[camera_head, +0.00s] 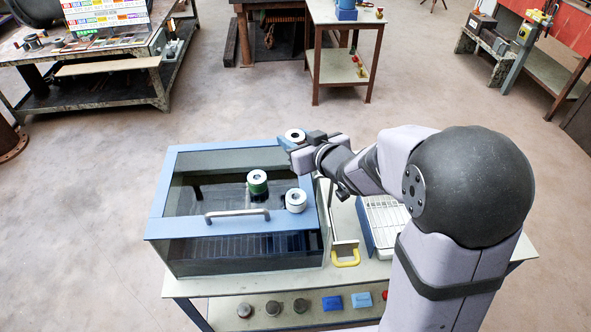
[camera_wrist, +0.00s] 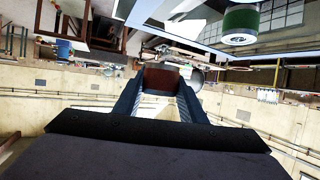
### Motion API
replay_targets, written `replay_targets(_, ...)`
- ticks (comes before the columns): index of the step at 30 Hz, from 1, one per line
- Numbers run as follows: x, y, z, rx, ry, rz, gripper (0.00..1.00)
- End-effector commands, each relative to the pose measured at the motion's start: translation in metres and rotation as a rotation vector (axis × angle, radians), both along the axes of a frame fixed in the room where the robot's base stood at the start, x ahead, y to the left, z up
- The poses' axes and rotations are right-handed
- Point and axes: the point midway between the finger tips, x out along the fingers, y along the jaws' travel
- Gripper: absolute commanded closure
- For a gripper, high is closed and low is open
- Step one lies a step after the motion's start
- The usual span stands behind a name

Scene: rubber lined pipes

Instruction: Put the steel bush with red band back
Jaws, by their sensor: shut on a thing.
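My gripper (camera_head: 291,143) is at the back right corner of the blue-framed, glass-topped box, shut on a steel bush (camera_head: 294,135) with a pale ring top and dark hole. In the wrist view my gripper's two dark blue fingers (camera_wrist: 163,84) close on it, and a dark red-brown patch, seemingly the bush's red band (camera_wrist: 162,77), shows between the tips. In the head view the band is hidden. A bush with a green band (camera_head: 257,183) stands upright over the box's glass, also seen upside down in the wrist view (camera_wrist: 240,20). Another pale steel bush (camera_head: 296,200) stands at the box's right edge.
The box (camera_head: 168,205) has a grey bar handle (camera_head: 238,214) at its front. A white wire rack (camera_head: 386,222) and a yellow handle (camera_head: 346,258) lie to its right. Several knobs and blue blocks (camera_head: 332,303) sit on the shelf below. Open floor lies behind the bench.

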Motion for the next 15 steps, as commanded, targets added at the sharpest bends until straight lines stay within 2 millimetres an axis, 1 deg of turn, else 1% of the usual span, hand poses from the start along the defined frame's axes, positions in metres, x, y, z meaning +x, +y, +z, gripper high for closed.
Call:
replay_targets(3, 0.000, 0.000, -0.019, 0.000, 0.004, -0.001, 0.99)
replay_targets(9, 0.000, -0.001, -0.045, 0.001, 0.001, -0.002, 0.99)
replay_targets(12, 0.000, 0.000, -0.050, 0.001, 0.000, -0.001, 0.99)
replay_targets(15, 0.001, 0.000, -0.051, 0.001, -0.003, -0.001, 0.99)
